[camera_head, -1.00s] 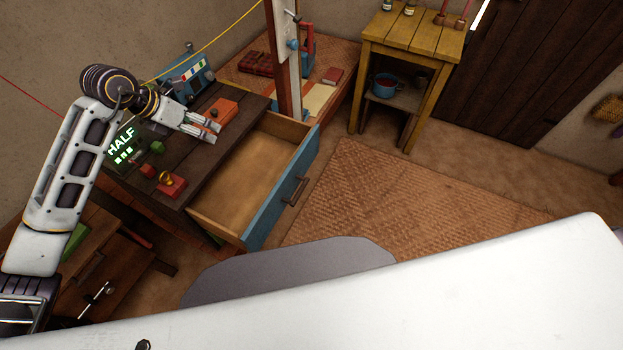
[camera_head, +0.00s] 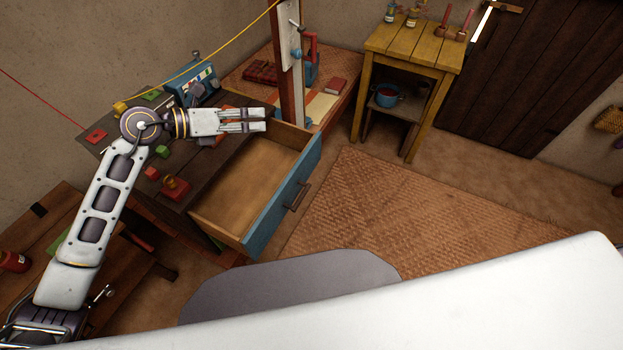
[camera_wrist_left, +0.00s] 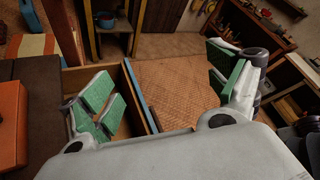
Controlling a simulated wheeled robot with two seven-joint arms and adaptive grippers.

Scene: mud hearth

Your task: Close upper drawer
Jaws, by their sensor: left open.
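The upper drawer (camera_head: 240,186) is pulled far out of the dark wooden desk (camera_head: 150,186) and looks empty. Its blue front (camera_head: 268,222) carries a dark handle (camera_head: 297,196) on the outer face. My left gripper (camera_head: 266,120) is open and empty, above the drawer's far back end, apart from the handle. In the left wrist view my left gripper (camera_wrist_left: 165,90) has its fingers spread wide, with the drawer's blue front edge (camera_wrist_left: 142,97) showing between them. My right gripper is not in view.
A wooden post (camera_head: 292,85) stands just behind the drawer's far corner. A blue box (camera_head: 195,88) and small coloured blocks lie on the desk. A yellow stand (camera_head: 412,55) holds a blue pot (camera_head: 386,95). The woven mat (camera_head: 390,212) before the drawer is clear.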

